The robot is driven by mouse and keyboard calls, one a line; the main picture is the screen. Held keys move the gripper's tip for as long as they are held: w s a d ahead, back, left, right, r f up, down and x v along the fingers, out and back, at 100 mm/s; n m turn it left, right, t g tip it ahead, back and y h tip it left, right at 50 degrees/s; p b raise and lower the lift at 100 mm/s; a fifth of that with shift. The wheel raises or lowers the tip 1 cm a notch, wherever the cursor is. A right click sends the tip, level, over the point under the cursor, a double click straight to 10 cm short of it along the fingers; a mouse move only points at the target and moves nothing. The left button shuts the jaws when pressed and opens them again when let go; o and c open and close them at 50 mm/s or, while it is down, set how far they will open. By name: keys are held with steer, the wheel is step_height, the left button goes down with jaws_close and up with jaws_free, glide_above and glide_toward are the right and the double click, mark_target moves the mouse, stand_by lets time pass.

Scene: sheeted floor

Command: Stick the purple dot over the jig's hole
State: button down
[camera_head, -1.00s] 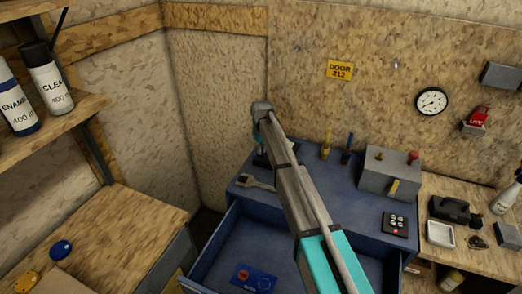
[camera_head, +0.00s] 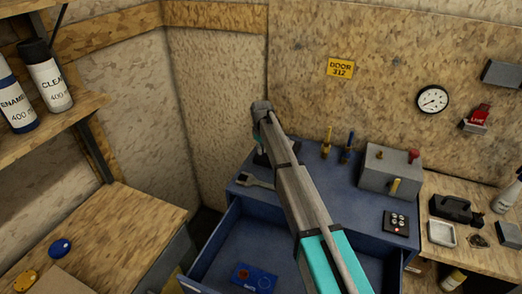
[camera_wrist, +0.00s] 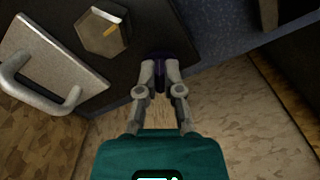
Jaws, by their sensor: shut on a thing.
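In the wrist view my gripper (camera_wrist: 160,68) points up the picture, its two grey fingers closed together on a small dark purple piece (camera_wrist: 160,80), which I take for the purple dot. The piece shows between and just beyond the fingertips, largely covered by them. In the head view my arm hides the fingers. The jig's hole is not clearly visible. A dark flat surface lies beyond the fingertips, with a six-sided grey block (camera_wrist: 98,35) bearing a yellow part. I cannot tell whether either belongs to the jig, or whether the purple piece touches that surface.
A grey panel with a handle (camera_wrist: 60,65) lies left in the wrist view. In the head view, a blue cabinet (camera_head: 335,195) holds a grey box (camera_head: 388,172), screwdrivers and a black button box (camera_head: 396,223). Its open drawer (camera_head: 225,262) contains a blue card (camera_head: 254,277).

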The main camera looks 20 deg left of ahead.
steer(key=shift+f+b, duration=0.45)
stand_by(0.3)
steer(key=c, duration=0.7)
jaws_free()
steer(key=shift+r, duration=0.15)
